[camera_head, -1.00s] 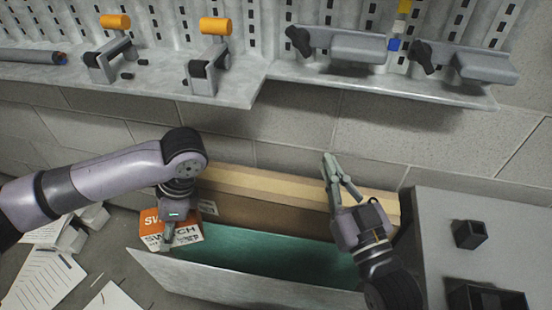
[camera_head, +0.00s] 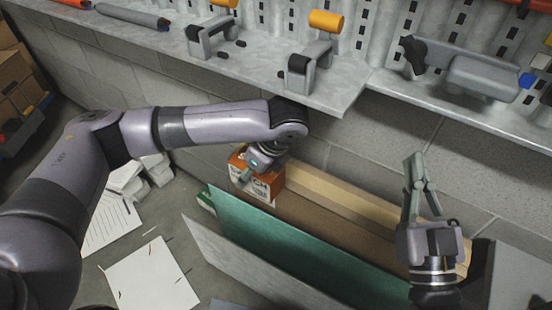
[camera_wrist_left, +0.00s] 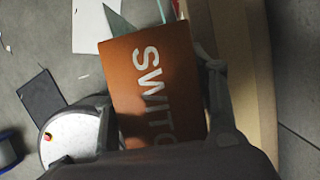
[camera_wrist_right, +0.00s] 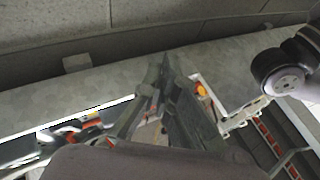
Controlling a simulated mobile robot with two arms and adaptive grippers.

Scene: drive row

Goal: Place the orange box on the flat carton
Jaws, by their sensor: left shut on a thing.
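The orange box (camera_head: 268,190) with white "SWITCH" lettering is in my left gripper (camera_head: 250,172), at the left end of the long brown carton (camera_head: 362,205). In the left wrist view the orange box (camera_wrist_left: 150,85) sits between the fingers of my left gripper (camera_wrist_left: 160,105). The carton lies along the wall, its tan top partly hidden by the box and arm. I cannot tell whether the box touches it. My right gripper (camera_head: 416,165) is empty above the carton's right part, its fingertips together; it also shows in the right wrist view (camera_wrist_right: 160,65).
A green panel (camera_head: 290,245) and a grey panel (camera_head: 245,262) stand in front of the carton. A metal shelf (camera_head: 345,92) with clamps overhangs it. A grey surface (camera_head: 515,275) is at right. Papers (camera_head: 150,275) litter the floor at left.

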